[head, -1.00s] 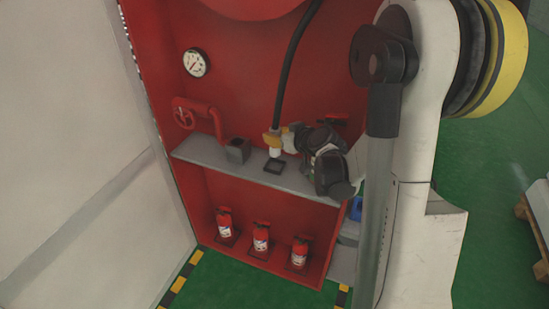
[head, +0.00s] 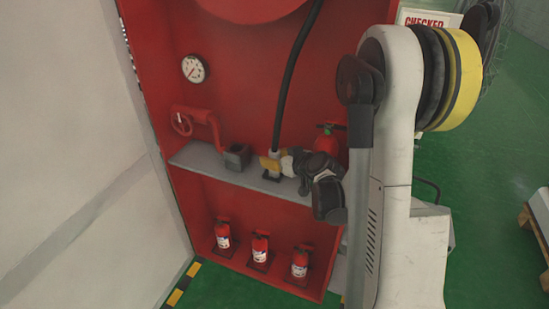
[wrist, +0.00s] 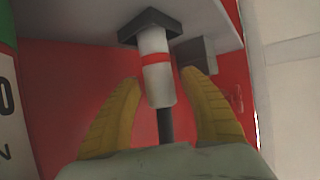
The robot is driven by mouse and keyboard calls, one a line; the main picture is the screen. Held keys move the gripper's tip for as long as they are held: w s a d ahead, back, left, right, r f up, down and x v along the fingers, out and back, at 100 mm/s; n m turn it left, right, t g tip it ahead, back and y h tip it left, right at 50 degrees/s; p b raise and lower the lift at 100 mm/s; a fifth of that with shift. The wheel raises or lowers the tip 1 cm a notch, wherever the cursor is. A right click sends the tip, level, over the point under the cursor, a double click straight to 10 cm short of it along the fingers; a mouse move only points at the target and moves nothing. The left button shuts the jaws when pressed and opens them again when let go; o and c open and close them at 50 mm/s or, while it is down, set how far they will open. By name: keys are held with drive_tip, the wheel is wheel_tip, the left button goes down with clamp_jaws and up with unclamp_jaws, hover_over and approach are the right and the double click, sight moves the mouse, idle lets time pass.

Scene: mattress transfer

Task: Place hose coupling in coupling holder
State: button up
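The hose coupling (wrist: 157,72), white with a red band, hangs on a black hose (head: 296,75). In the wrist view, which looks inverted, its end meets the dark square coupling holder (wrist: 150,24) and stands roughly straight in it. The holder (head: 271,179) sits on the grey shelf in the head view, with the coupling partly hidden by my fingers. My gripper (head: 275,164) is low over the shelf. In the wrist view its yellow fingers stand on either side of the coupling with narrow gaps, so it looks open. How deep the coupling sits is unclear.
The grey shelf (head: 203,158) carries a dark square box (head: 237,157) left of the holder. A red pipe with a valve wheel (head: 181,122) and a gauge (head: 194,69) are on the back wall. A red extinguisher (head: 327,143) stands close behind my arm; several smaller ones are below.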

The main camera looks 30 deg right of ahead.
drive_tip(key=shift+r, duration=0.1)
drive_tip(key=shift+r, duration=0.2)
drive_tip(key=p+v, duration=0.4)
drive_tip(key=v, duration=0.8)
drive_tip(key=s+a+r+g+y, duration=0.1)
drive_tip(key=s+a+r+g, duration=0.1)
drive_tip(key=a, duration=0.4)
drive_tip(key=s+a+r+g, duration=0.1)
drive_tip(key=s+a+r, duration=0.1)
drive_tip(key=a, duration=0.5)
drive_tip(key=s+a+r+g, duration=0.1)
drive_tip(key=s+a, duration=0.2)
drive_tip(key=s, duration=0.3)
drive_tip(key=s+a+r+g+h, duration=0.1)
drive_tip(key=s+a+r, duration=0.1)
drive_tip(key=s, duration=0.4)
drive_tip(key=shift+s+a+m+g+h, duration=0.2)
drive_tip(key=shift+a+m+g+h, duration=0.1)
drive_tip(key=shift+a+g, duration=0.1)
